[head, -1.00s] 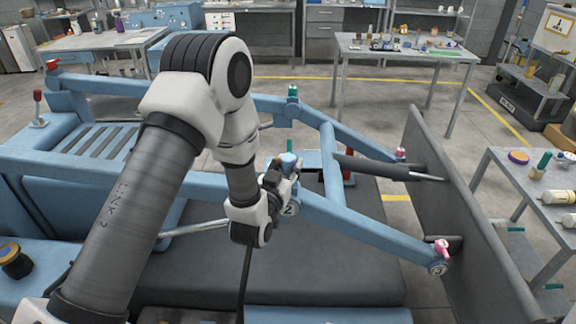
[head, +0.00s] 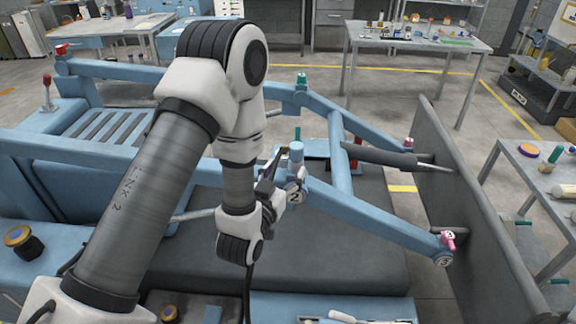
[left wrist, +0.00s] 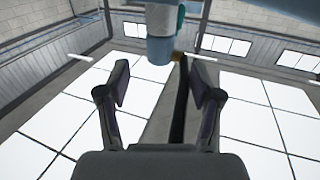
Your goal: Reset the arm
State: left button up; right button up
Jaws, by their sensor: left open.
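My left arm comes in from the left in the head view. My left gripper (head: 275,172) is beside a blue cylinder (head: 296,158), which stands on the blue frame at the joint tagged 2. In the left wrist view, my left gripper (left wrist: 160,84) has its two fingers wide apart with nothing between them. The blue cylinder (left wrist: 160,48) shows beyond the fingertips there, with a teal piece by its top. The gripper partly hides the area around the joint in the head view. My right gripper is not in view.
The blue lift frame (head: 385,226) runs to a grey upright panel (head: 470,215) at the right. Pink fitting (head: 448,240) sits at joint 3, teal fitting (head: 301,82) farther back. A bench (head: 415,46) and a side table (head: 525,180) hold small items.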

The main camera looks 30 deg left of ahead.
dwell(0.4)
pick_arm(q)
jog(key=s+d+f+g+h+b, duration=0.1)
jog(key=s+f+g, duration=0.25)
jog(key=f, duration=0.55)
jog(key=s+d+f+m+g+b, duration=0.1)
jog(key=s+f+g, duration=0.3)
jog(key=f, duration=0.5)
jog(key=s+d+f+g+h, duration=0.1)
jog(key=s+f+g, duration=0.1)
jog(key=s+f, duration=0.45)
jog(key=s+f+g, duration=0.4)
jog(key=s, duration=0.3)
jog(key=s+d+f+g, duration=0.1)
jog(key=s+f+g, duration=0.3)
jog(key=s, duration=0.3)
jog(key=shift+s+h, duration=0.2)
jog(key=shift+h, duration=0.2)
